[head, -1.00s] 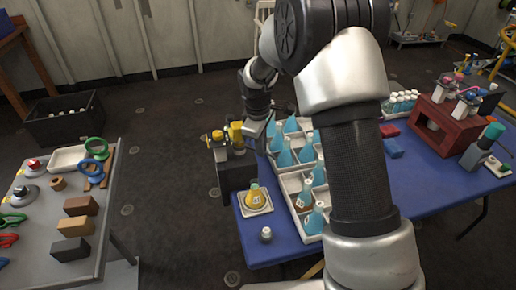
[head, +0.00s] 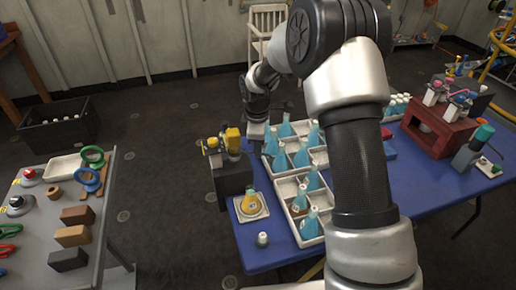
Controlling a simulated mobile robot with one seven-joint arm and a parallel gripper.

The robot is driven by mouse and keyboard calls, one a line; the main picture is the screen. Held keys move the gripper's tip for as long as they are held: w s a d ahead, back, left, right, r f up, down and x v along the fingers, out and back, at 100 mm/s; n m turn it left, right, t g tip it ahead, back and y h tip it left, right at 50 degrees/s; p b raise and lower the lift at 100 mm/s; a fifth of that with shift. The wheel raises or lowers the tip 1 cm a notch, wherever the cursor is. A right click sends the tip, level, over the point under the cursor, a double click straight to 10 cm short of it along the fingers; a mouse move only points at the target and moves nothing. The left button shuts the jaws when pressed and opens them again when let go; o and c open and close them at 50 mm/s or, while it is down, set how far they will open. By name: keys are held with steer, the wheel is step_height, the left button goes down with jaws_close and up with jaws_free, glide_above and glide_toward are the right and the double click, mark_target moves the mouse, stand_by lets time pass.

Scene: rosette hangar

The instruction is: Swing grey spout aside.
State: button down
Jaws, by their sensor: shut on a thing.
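A dark block (head: 233,179) stands on the left end of the blue table, with yellow-topped taps (head: 232,140) on top. My gripper (head: 249,143) is at the right side of these taps, below my pale wrist. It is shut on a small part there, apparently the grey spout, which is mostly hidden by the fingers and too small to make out. A flask with yellow contents (head: 249,204) stands upright on a pale square tray (head: 262,212) in front of the block.
White divided crates (head: 284,190) with several blue flasks stand close to the right of my gripper. A small capped jar (head: 262,239) is at the table's front edge. A red stand (head: 437,131) is far right. A grey table (head: 97,228) is at left, with open floor between.

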steer(key=c, duration=1.9)
jaws_free()
steer(key=shift+r, duration=0.15)
step_height(320, 180, up, 17)
steer(key=s+p, duration=0.1)
steer(key=s, duration=0.1)
steer(key=shift+s+a+p, duration=0.3)
steer(key=shift+s, duration=0.05)
